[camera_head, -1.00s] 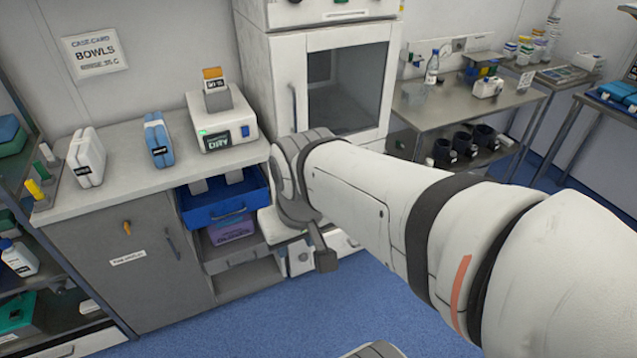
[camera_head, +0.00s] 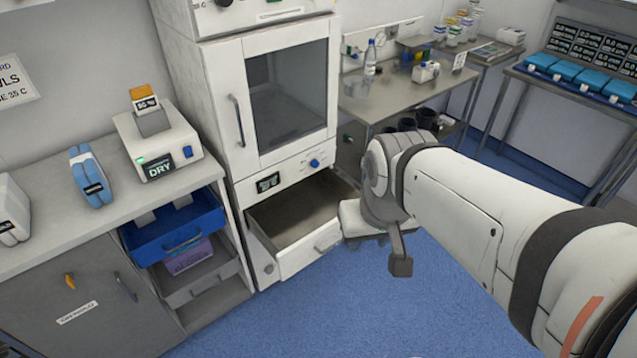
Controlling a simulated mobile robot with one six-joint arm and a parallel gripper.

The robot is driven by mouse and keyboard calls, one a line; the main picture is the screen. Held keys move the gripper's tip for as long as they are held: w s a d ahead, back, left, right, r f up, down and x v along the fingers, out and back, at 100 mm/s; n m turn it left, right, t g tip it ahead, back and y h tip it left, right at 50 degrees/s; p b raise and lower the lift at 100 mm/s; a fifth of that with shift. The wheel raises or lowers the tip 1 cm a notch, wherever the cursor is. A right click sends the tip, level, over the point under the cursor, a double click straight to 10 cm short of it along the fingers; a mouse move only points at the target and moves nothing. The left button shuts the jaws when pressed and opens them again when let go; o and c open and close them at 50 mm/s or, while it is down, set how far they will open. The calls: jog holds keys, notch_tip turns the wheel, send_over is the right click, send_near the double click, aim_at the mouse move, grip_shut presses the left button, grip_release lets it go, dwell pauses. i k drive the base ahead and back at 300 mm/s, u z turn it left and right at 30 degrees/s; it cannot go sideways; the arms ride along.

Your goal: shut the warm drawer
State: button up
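A white cabinet with a glass door has a white-fronted drawer (camera_head: 312,246) at its bottom, which I take as the warm drawer. It is pulled out, and its grey inside looks empty. A small dark display and a blue knob (camera_head: 314,163) sit on the panel above it. My arm reaches in from the right. My gripper (camera_head: 400,264) hangs down at the arm's end, just right of the drawer front, apart from it in the picture. Its fingers are not clear enough to tell open from shut, and nothing is seen held. My wrist and gripper hide a little around the drawer's right end.
Left of the cabinet, a counter (camera_head: 60,225) has a blue drawer (camera_head: 180,232) pulled out, with a grey drawer (camera_head: 200,285) below. A steel table (camera_head: 385,105) stands behind my arm. The blue floor (camera_head: 330,310) in front of the drawer is clear.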

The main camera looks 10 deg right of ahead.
aim_at(297, 224)
jog(key=i, duration=1)
jog(key=z, duration=0.65)
jog(key=k, duration=1.15)
jog(key=u, duration=0.25)
jog(key=i, duration=1.05)
jog(key=u, duration=0.05)
